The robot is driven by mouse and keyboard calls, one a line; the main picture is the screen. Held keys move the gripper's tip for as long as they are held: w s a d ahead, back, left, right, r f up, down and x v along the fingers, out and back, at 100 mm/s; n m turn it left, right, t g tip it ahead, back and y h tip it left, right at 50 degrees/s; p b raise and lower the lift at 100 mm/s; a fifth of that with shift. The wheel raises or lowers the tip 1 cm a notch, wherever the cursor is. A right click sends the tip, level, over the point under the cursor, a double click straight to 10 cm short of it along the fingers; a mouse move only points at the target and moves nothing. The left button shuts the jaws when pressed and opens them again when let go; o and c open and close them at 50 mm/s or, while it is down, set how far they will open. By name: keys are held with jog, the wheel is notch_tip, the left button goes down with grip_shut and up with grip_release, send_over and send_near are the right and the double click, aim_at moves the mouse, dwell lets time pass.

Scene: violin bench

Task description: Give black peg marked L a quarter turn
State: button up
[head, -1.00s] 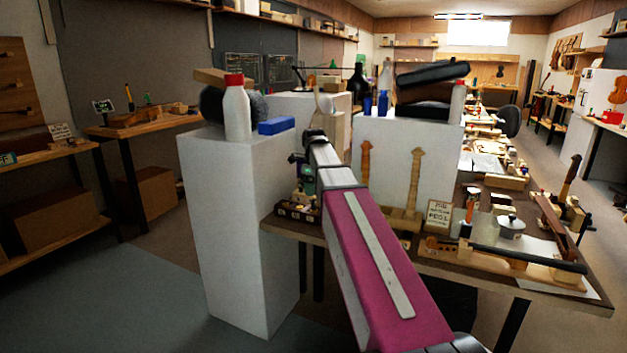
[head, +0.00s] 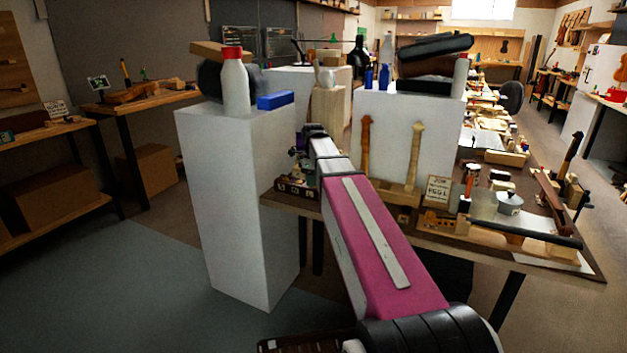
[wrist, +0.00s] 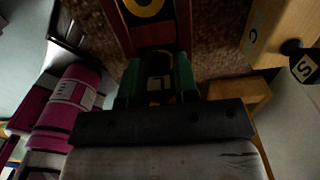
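In the wrist view, the two green fingers of my gripper (wrist: 157,88) stand apart on either side of a small black piece with a pale yellow mark (wrist: 160,84). It may be the peg marked L, but its letter is not readable. I cannot tell whether the fingers touch it. In the head view, my arm reaches to the left end of the bench, and its end is mostly hidden among the items there. The fingertips and the peg cannot be made out in that view.
A black piece marked S (wrist: 303,68) stands beside a wooden block (wrist: 275,30) at the right in the wrist view. In the head view, a white pillar (head: 235,200) with a red-capped bottle (head: 235,85) stands left of my arm. A job card (head: 437,189) stands on the bench.

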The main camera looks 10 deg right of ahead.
jog(key=c, duration=0.3)
jog(key=m, duration=0.5)
jog(key=o, duration=0.9)
jog(key=shift+o, duration=0.2)
